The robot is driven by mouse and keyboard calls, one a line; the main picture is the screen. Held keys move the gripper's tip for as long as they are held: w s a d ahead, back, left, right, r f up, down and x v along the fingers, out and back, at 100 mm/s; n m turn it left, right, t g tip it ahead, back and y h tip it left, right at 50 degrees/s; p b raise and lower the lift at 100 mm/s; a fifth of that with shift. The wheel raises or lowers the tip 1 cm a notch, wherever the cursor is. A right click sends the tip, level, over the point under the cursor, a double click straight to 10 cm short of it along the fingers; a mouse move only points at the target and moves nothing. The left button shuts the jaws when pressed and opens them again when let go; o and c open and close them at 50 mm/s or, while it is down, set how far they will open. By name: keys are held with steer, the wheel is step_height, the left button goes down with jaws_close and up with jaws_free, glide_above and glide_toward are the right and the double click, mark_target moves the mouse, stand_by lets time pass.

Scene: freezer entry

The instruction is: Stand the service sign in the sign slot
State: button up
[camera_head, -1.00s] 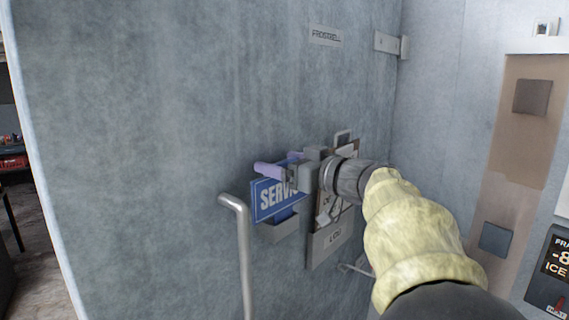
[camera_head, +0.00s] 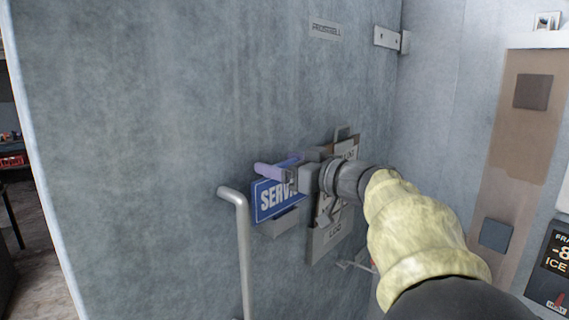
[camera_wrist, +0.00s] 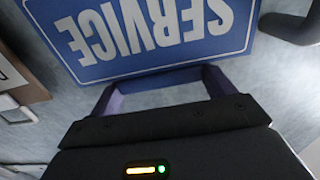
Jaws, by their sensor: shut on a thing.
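The service sign (camera_head: 266,202) is a blue plate with white letters, upright in front of the grey door. My gripper (camera_head: 280,168) is shut on its upper part, with purple fingers at the top edge. The sign slot (camera_head: 281,222) is a small grey holder on the door. The sign's lower right part meets the slot's top in the picture; I cannot tell how deep it sits. In the wrist view the sign (camera_wrist: 155,35) appears upside down beyond my gripper's fingers (camera_wrist: 160,80), and the slot is not visible.
A vertical metal door handle (camera_head: 243,250) stands just left of the sign. A clipboard-like log holder (camera_head: 328,240) hangs to the right, partly behind my wrist. A hinge bracket (camera_head: 388,38) is at the upper right. The door above the sign is mostly clear.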

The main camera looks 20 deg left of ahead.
stand_by(0.3)
steer(key=o, duration=0.8)
steer(key=b+v, duration=0.5)
steer(key=v, duration=1.2)
steer(key=shift+s+d+b, duration=0.1)
steer(key=shift+d+b, duration=0.05)
steer(key=shift+b, duration=0.2)
